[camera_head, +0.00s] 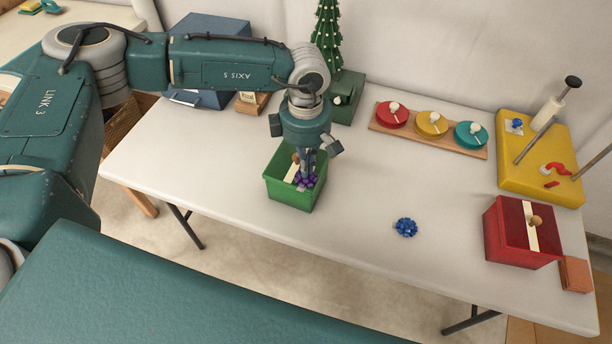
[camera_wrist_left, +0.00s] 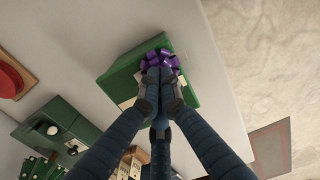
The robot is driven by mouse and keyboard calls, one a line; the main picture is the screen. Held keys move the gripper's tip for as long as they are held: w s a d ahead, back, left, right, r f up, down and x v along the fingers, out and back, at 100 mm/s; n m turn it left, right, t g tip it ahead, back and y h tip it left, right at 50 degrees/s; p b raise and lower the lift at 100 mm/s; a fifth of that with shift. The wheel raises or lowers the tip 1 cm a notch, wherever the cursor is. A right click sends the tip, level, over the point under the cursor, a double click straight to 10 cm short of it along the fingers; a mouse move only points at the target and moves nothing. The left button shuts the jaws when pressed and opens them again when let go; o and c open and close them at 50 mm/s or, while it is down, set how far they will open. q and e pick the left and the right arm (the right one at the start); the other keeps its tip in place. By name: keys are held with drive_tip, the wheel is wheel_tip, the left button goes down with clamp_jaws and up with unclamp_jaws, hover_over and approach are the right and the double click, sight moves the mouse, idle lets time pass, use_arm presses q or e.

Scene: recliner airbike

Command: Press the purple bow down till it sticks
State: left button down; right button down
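The green box (camera_head: 291,196) stands on the white table, with a cream strip and a wooden knob (camera_head: 296,158) on its top. The purple bow (camera_head: 306,181) is at the box's top, toward its front right in the head view. My left gripper (camera_head: 304,172) points down over the box, its fingertips together at the bow. In the left wrist view the fingers (camera_wrist_left: 158,78) are shut on the purple bow (camera_wrist_left: 161,61), whose loops show past the tips over the green box (camera_wrist_left: 120,76). The bow's underside is hidden, so I cannot tell whether it touches the box. My right gripper is not in view.
A blue bow (camera_head: 406,227) lies on the table. A red box (camera_head: 520,232) stands at the right, near a yellow board (camera_head: 520,172) with rods. Behind are a board with three round lids (camera_head: 431,125) and a small tree (camera_head: 328,40).

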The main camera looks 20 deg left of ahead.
use_arm(q)
drive_tip(key=shift+s+f, duration=0.1)
drive_tip(key=shift+r+p, duration=0.5)
drive_tip(key=shift+r, duration=0.35)
drive_tip(key=shift+r+p, duration=1.05)
drive_tip(key=shift+r, duration=1.65)
